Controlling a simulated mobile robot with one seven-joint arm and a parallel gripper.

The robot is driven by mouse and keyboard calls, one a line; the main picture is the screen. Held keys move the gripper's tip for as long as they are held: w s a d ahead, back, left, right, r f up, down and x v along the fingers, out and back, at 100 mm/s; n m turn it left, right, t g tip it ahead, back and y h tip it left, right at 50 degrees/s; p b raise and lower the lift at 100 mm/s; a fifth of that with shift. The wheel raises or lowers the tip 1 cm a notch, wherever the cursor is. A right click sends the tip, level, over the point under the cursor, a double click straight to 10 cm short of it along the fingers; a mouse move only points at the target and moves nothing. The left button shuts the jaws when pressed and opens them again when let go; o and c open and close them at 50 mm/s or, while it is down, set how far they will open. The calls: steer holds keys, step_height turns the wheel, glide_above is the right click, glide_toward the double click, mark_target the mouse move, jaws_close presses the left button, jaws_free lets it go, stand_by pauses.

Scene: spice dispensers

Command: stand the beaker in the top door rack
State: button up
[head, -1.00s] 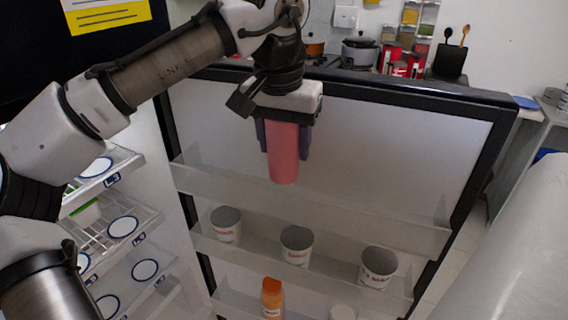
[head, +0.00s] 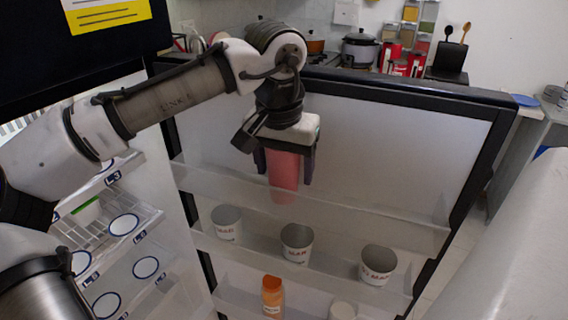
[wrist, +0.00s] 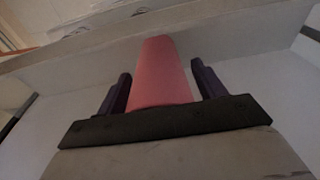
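The pink beaker (head: 285,185) is in the top door rack (head: 390,228), its lower part showing through the rack's translucent front wall. It looks about upright; its base contact is hard to see. My gripper (head: 284,178) is above it, pointing down, with a dark finger on each side of the beaker. In the wrist view the beaker (wrist: 160,75) lies between the fingers (wrist: 160,88) with a gap on both sides, so the gripper is open around it.
The rack below holds white printed cups (head: 297,243). An orange bottle (head: 272,296) and a pale cup (head: 342,311) are in the lowest rack. Fridge shelves (head: 125,225) are at the left. The top rack is free to both sides of the beaker.

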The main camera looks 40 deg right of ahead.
steer(key=shift+o, duration=0.2)
steer(key=shift+r, duration=0.15)
step_height(320, 180, up, 12)
steer(key=a+b, duration=0.1)
steer(key=shift+s+a+b, duration=0.25)
steer(key=shift+s+b, duration=0.05)
steer(key=shift+s, duration=0.15)
